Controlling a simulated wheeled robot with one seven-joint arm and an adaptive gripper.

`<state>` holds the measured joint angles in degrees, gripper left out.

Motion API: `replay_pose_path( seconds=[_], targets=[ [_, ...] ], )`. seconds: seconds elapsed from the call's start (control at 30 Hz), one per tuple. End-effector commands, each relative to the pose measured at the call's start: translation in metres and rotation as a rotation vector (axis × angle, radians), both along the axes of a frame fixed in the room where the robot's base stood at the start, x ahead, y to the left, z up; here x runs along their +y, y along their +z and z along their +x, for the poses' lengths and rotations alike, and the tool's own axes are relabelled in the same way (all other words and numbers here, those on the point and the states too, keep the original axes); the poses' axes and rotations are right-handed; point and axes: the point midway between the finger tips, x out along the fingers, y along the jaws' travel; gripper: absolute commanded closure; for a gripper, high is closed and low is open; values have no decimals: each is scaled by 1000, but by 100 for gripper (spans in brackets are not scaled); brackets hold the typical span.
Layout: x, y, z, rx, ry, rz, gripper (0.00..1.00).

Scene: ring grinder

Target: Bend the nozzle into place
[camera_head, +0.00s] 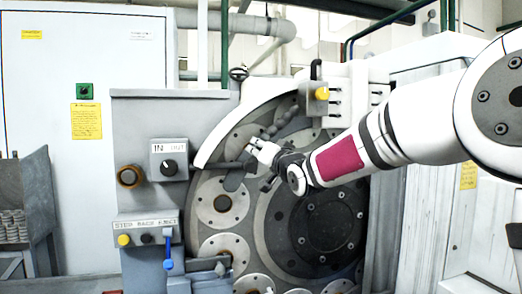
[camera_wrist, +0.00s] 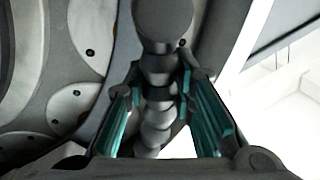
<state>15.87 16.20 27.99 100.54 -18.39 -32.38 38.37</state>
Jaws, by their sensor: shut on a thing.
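The nozzle is a dark grey, jointed hose of bead-like segments (camera_wrist: 158,75) with a wide round end at the top of the wrist view. In the head view, its segments (camera_head: 284,118) run down and left across the upper grinder face toward my gripper (camera_head: 256,160). In the wrist view, my gripper (camera_wrist: 158,98) has its two teal-padded fingers on either side of the nozzle, shut on its segments. The nozzle's lower end is partly hidden between the fingers. In the head view, my gripper hides where the nozzle ends.
The ring grinder's face has several round metal discs (camera_head: 222,203) and a large dark hub (camera_head: 328,222) close behind my gripper. A white curved guard (camera_head: 222,138) borders it at upper left. A grey control panel (camera_head: 150,200) with knobs and a blue lever (camera_head: 168,252) stands left.

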Motion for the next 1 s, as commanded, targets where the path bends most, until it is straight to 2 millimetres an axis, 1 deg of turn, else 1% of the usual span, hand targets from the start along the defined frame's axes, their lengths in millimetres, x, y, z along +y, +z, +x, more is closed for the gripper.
replay_pose_path(
  seconds=[0.4,0.43,0.47,0.5,0.87,1.0],
  targets=[
    [1,-1,0,3,1,7,100],
    [1,-1,0,2,1,7,72],
    [1,0,0,2,1,7,65],
    [1,0,0,2,1,7,56],
    [-1,0,-2,1,0,6,55],
    [-6,-1,-14,1,-2,5,55]
  ],
)
